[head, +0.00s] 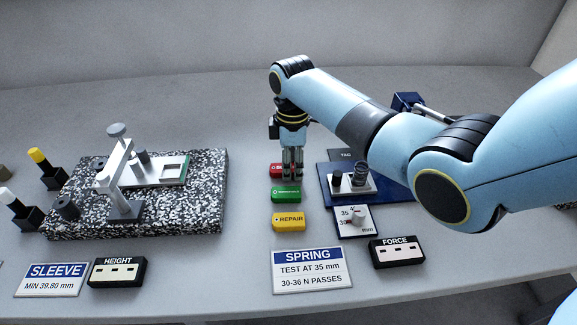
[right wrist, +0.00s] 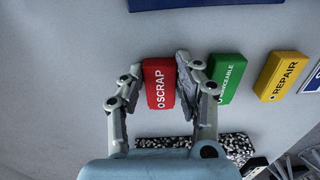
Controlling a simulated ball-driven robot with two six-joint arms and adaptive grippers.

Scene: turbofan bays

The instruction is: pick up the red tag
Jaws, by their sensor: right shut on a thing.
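The red tag (head: 275,170), lettered SCRAP, is at the far end of a row of tags in the head view, partly hidden by my right gripper (head: 292,172). In the right wrist view the red tag (right wrist: 159,88) is between the two fingers of my right gripper (right wrist: 158,75), which is shut on it. The tag appears to be at table level; I cannot tell whether it is clear of the surface. My left gripper is not in view.
The green tag (head: 286,195) and yellow REPAIR tag (head: 288,222) lie in line nearer the front. A blue mat (head: 328,190) with a small fixture is to the right. A speckled slab (head: 205,215) with a height stand is to the left.

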